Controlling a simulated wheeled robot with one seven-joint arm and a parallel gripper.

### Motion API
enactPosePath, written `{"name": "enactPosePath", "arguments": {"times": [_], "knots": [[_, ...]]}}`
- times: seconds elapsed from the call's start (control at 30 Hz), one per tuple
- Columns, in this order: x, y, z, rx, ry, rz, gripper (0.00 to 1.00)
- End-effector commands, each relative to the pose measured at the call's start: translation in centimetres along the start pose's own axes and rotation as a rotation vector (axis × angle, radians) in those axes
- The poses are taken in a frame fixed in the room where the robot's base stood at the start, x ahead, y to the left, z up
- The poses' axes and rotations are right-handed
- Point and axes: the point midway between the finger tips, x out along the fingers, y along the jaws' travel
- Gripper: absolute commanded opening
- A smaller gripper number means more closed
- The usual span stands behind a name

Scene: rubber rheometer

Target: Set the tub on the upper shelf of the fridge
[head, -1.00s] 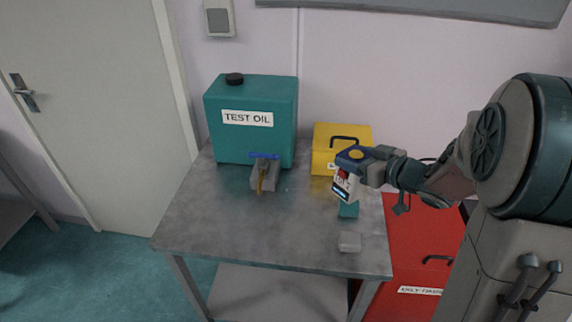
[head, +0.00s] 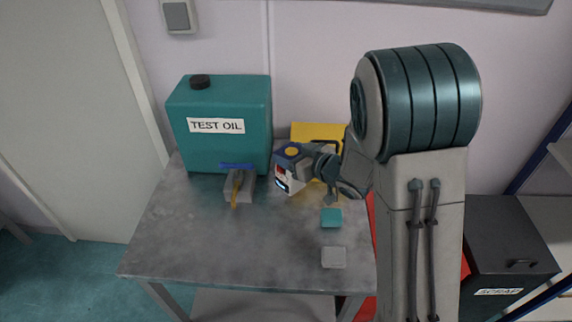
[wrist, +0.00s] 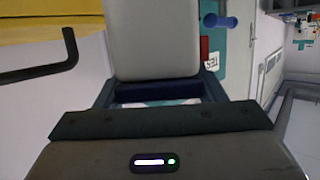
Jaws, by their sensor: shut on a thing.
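My gripper (head: 305,160) is shut on the tub (head: 284,181), which looks like a small pale box with a blue top, a yellow disc and a red, white and dark label. It holds the tub tilted over the right part of the table, in front of the yellow box. In the wrist view a pale grey face (wrist: 155,40), probably the tub's, stands at the jaws (wrist: 155,95). The fingertips are mostly hidden. The fridge and its upper shelf cannot be made out in either view.
The grey table (head: 185,245) bears a teal TEST OIL can (head: 220,150), a grey block with a yellow handle (head: 240,187), a teal block (head: 331,218) and a grey block (head: 333,258). A yellow box (head: 315,132) is behind. A black SCRAP bin (head: 510,245) stands right, beside blue-posted shelving (head: 548,170).

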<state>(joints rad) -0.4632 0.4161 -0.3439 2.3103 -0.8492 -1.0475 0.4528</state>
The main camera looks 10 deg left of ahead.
Motion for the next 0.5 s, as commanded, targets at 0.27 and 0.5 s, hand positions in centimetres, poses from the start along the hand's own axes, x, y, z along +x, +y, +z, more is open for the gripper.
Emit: {"name": "enactPosePath", "arguments": {"times": [0.27, 0.5], "knots": [[1.4, -0.7, 1.0, 0.000, 0.000, 0.001, 0.05], [2.2, -0.7, 3.5, 0.000, -0.002, 0.001, 0.05]]}}
